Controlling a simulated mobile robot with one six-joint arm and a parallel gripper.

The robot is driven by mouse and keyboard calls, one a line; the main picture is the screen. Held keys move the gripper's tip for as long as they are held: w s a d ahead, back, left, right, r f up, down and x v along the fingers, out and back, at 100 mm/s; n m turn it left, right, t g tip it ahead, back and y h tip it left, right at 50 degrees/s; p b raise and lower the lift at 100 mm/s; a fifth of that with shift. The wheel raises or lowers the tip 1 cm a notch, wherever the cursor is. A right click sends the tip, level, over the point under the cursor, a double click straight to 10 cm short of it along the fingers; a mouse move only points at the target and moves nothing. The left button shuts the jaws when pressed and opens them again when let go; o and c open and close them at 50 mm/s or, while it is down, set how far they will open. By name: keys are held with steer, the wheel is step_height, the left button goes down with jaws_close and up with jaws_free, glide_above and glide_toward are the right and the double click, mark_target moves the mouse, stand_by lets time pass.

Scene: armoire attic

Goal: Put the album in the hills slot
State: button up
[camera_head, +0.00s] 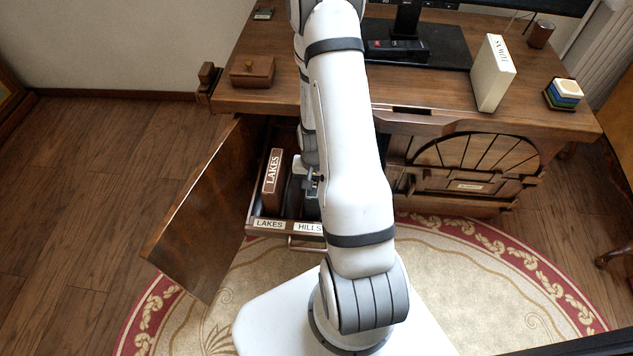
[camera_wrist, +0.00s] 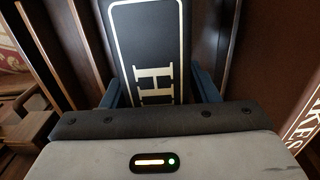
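The dark album with a cream border and a large "H" (camera_wrist: 154,40) stands between the two fingers of my gripper (camera_wrist: 157,92) in the wrist view. The fingers appear to press on both its sides. In the head view my gripper (camera_head: 311,184) is low inside the pulled-out drawer, and my arm hides the album there. The drawer's front carries a "LAKES" label (camera_head: 269,224) and a "HILLS" label (camera_head: 308,228). My gripper is behind the HILLS label. How deep the album sits in that slot is hidden.
A brown LAKES album (camera_head: 272,171) stands in the left slot, close beside my gripper. An open cabinet door (camera_head: 195,215) stands to the left. A white book (camera_head: 493,73), a wooden box (camera_head: 252,72) and a coaster stack (camera_head: 563,94) are on the desktop (camera_head: 440,95).

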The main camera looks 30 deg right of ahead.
steer(key=shift+o, duration=0.2)
step_height(320, 180, up, 12)
steer(key=p, duration=0.5)
steer(key=shift+r, duration=0.25)
steer(key=s+a+r+n, duration=0.3)
steer(key=s+a+r, duration=0.2)
steer(key=r, duration=0.7)
steer(key=s+a+r+n+t, duration=0.1)
steer(key=s+a+r+n, duration=0.2)
steer(key=r, duration=0.9)
steer(key=s+a, duration=0.3)
steer(key=s, duration=0.1)
steer(key=shift+a+n, duration=0.25)
steer(key=shift+n, duration=0.15)
steer(key=shift+w+r, duration=0.1)
steer(key=shift+r, duration=0.1)
steer(key=shift+c, duration=0.4)
